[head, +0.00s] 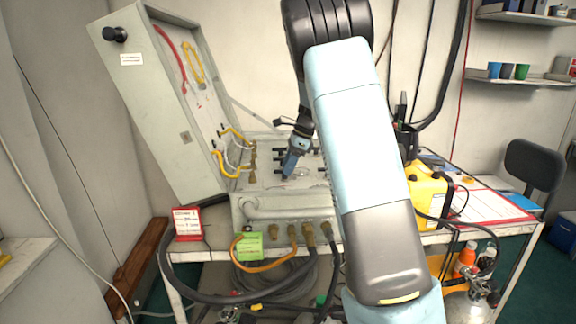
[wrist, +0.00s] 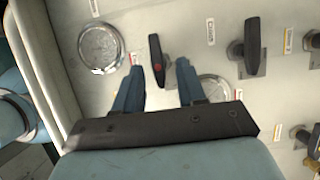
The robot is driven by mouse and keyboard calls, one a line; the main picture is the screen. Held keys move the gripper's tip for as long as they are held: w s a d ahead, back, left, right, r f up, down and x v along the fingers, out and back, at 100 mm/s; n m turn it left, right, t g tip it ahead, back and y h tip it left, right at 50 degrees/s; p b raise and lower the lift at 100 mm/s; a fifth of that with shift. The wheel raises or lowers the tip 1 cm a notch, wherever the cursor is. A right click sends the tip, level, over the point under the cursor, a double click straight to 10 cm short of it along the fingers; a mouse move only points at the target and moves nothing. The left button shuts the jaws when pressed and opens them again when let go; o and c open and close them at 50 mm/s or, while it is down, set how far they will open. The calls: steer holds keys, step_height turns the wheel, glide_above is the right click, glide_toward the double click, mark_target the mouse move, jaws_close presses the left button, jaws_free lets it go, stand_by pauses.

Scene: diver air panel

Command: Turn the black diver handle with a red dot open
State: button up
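The black diver handle with a red dot (wrist: 155,48) is on the pale panel (wrist: 185,20) in the wrist view. It stands nearly lengthwise in the picture, tilted slightly. My gripper (wrist: 160,68) is open, with one blue finger on each side of the handle's lower part. Gaps show between the handle and both fingers, wider on the right; I cannot tell how deep the fingers reach. In the head view my gripper (head: 289,172) is over the open case's panel, and this handle cannot be made out there.
Another black handle (wrist: 252,47) stands to the right. Round gauges flank the gripper, one at upper left (wrist: 100,45) and one partly behind the right finger (wrist: 216,88). The case's raised lid (head: 165,110) stands at left; a yellow box (head: 427,188) sits at right.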

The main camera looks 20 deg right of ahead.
steer(key=shift+c, duration=0.5)
jaws_close()
steer(key=shift+r, duration=0.1)
steer(key=n, duration=0.1)
steer(key=n+g, duration=0.1)
steer(key=n, duration=0.1)
steer(key=shift+w+d+n, duration=0.1)
steer(key=shift+w+n, duration=0.2)
steer(key=n, duration=0.2)
steer(key=n+g, duration=0.2)
steer(key=n, duration=0.1)
steer(key=shift+w+n+h, duration=0.3)
steer(key=shift+w+h, duration=0.05)
steer(key=shift+h, duration=0.05)
steer(key=n, duration=0.2)
steer(key=n+g+h, duration=0.1)
steer(key=n, duration=0.1)
steer(key=shift+w+a, duration=0.2)
steer(key=shift+a, duration=0.2)
steer(key=shift+a+n+g+h, duration=0.1)
steer(key=shift+n+g+h, duration=0.2)
steer(key=shift+n, duration=0.7)
steer(key=shift+a+n+g+h, duration=0.15)
steer(key=shift+n+h, duration=0.25)
steer(key=shift+n, duration=0.6)
